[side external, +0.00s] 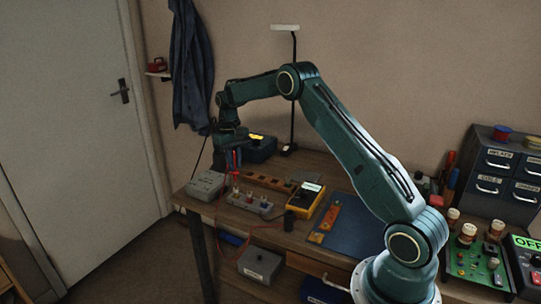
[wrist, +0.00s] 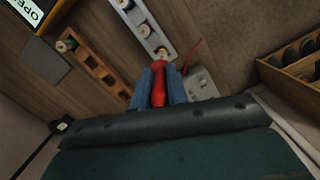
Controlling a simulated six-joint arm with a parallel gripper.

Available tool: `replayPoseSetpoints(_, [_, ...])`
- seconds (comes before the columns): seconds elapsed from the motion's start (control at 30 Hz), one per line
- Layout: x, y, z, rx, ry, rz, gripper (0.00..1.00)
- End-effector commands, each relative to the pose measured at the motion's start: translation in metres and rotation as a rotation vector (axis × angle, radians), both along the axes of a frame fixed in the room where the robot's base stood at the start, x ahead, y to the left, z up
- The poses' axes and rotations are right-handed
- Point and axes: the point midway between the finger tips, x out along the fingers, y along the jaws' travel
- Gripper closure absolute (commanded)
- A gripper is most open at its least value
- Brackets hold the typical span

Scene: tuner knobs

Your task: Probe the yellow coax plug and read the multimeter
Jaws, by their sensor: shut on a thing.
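More plugs, one pale yellowish (wrist: 143,30), stand along the strip. I cannot tell for sure which is the yellow coax plug. The yellow multimeter (side external: 306,198) lies right of the strip. Its screen (wrist: 25,10) shows letters reading "OPE", cut off by the frame edge.
A wooden block with holes (wrist: 95,66) lies beside the strip. A grey box (side external: 205,184) stands at the left bench end. A blue mat (side external: 352,226) and a green board (side external: 478,262) lie to the right. A red lead runs across the bench.

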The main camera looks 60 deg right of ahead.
Motion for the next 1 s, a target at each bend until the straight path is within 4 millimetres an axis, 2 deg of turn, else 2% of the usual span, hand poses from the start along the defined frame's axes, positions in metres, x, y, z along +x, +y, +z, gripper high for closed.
replayPoseSetpoints(0.57, [0.0, 0.0, -0.001, 0.001, 0.002, 0.0, 1.0])
replayPoseSetpoints(1.0, [0.0, 0.0, 0.02, 0.0, 0.0, 0.0, 1.0])
